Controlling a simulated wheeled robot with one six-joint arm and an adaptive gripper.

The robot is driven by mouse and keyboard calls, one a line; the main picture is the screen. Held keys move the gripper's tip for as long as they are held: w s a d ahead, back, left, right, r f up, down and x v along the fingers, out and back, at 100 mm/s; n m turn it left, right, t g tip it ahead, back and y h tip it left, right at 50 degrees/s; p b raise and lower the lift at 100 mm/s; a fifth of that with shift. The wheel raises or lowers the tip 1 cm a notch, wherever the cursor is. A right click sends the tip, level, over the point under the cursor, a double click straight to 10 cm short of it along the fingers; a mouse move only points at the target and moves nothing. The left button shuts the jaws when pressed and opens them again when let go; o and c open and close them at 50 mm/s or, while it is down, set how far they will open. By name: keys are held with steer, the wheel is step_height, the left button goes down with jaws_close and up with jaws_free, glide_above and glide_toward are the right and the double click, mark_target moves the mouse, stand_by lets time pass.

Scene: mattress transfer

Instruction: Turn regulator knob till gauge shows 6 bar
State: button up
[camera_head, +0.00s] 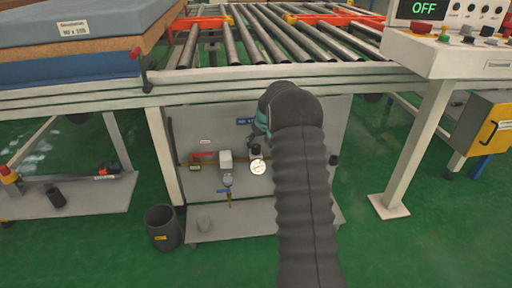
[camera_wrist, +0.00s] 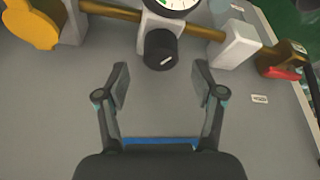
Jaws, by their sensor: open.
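The regulator knob (camera_wrist: 161,50) is black and ribbed with a white mark. It sits below the round white gauge (camera_wrist: 172,4) in the wrist view, where the gauge is cut off by the top edge. My gripper (camera_wrist: 162,80) is open and empty, with its two fingers apart and the knob just beyond the gap between the tips. In the head view the gauge (camera_head: 258,167) is on the grey panel and its needle is too small to read. The knob (camera_head: 255,150) shows there as a dark shape, with my arm close on its right.
A brass pipe (camera_wrist: 195,28) runs along the panel past a white fitting (camera_wrist: 234,44) and a red-handled valve (camera_wrist: 283,62). A roller conveyor (camera_head: 230,40) is above the panel (camera_head: 215,115). A dark bin (camera_head: 162,227) stands on the green floor. A control desk (camera_head: 455,60) reads OFF.

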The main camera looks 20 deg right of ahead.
mark_target(256, 146)
steer(key=shift+x, duration=2.1)
steer(key=shift+r, duration=0.1)
steer(key=c, duration=1.1)
